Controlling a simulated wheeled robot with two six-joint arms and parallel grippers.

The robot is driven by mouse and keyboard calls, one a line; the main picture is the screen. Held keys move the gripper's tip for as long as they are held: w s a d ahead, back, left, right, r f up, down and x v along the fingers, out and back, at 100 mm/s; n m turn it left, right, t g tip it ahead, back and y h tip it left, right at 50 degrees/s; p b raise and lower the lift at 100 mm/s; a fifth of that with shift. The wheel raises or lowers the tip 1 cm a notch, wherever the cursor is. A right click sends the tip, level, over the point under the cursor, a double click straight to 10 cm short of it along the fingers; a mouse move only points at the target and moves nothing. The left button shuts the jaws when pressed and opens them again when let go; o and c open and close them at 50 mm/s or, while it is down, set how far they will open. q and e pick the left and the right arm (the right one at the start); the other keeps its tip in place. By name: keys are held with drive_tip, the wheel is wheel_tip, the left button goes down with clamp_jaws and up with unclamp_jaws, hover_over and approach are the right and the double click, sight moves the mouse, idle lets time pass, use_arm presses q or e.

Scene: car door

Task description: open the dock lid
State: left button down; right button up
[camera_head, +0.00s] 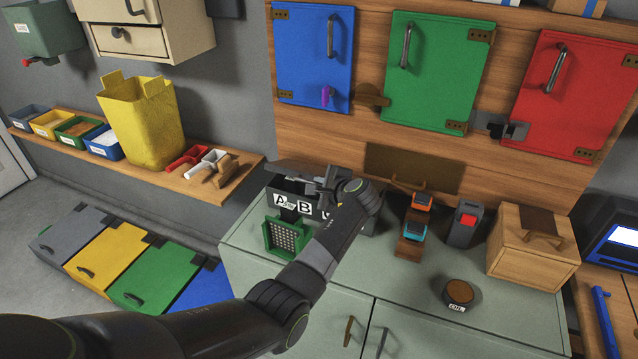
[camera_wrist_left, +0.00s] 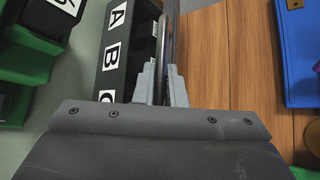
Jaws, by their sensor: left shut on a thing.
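The dock (camera_head: 292,203) is a dark grey box with white letter labels, A and B clear, on the pale green cabinet. It also shows in the left wrist view (camera_wrist_left: 112,65) with A, B and part of C. A flat dark grey lid (camera_head: 292,168) shows along the dock's top rear; my arm partly hides it, so its exact angle is hard to tell. My left gripper (camera_head: 328,183) is over the dock's top. My right gripper is out of view.
A green grid-faced piece (camera_head: 284,238) stands against the dock's front. To the right are orange and teal blocks (camera_head: 415,232) on a stepped wooden stand, a grey-red device (camera_head: 464,226), a wooden box (camera_head: 531,250) and a round tin (camera_head: 458,293). A wooden wall with coloured doors stands behind.

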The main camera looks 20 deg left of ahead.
use_arm(q)
drive_tip(key=shift+w+r+p, duration=0.3)
drive_tip(key=shift+r+p, duration=0.05)
drive_tip(key=shift+r, duration=0.25)
drive_tip(key=shift+w+r+p, duration=0.3)
drive_tip(key=shift+r, duration=0.3)
drive_tip(key=c, duration=1.5)
unclamp_jaws()
